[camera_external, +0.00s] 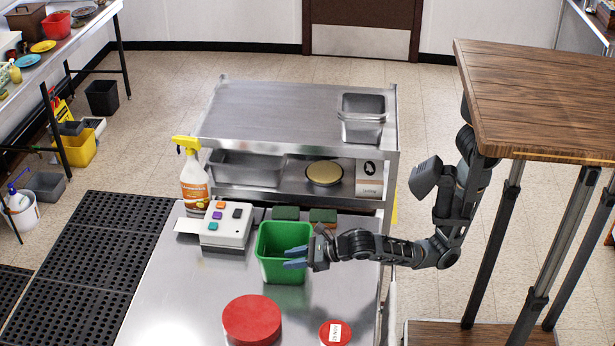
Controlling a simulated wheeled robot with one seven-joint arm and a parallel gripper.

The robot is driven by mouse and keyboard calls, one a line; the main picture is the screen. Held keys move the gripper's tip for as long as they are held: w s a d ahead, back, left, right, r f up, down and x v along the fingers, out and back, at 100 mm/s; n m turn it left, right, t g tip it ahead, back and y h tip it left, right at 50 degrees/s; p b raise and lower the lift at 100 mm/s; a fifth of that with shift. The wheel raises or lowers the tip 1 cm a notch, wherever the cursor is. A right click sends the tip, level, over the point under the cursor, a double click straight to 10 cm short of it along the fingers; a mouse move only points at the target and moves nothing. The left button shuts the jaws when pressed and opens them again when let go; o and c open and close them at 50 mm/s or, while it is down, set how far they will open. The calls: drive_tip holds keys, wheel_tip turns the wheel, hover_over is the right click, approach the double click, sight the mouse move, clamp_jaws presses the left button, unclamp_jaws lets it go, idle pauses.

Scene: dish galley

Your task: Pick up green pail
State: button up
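The green pail (272,243) stands upright on the lower steel surface of the cart, in the middle of the view. My gripper (294,258) reaches in from the right and overlaps the pail's front right part. Its two bluish fingers show apart, with a gap between them, near the front rim. I cannot tell whether either finger touches the pail or is inside it. The gripper covers part of the pail's right side.
A white box with coloured buttons (226,225) and a spray bottle (193,181) stand left of the pail. Green sponges (286,213) lie behind it. A large red round lid (251,319) and a smaller red one (336,333) lie in front. A wooden table (540,95) is at right.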

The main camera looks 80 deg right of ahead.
drive_tip(key=shift+w+f, duration=0.15)
drive_tip(key=shift+w, duration=0.05)
drive_tip(key=shift+c, duration=0.4)
clamp_jaws()
idle(0.9)
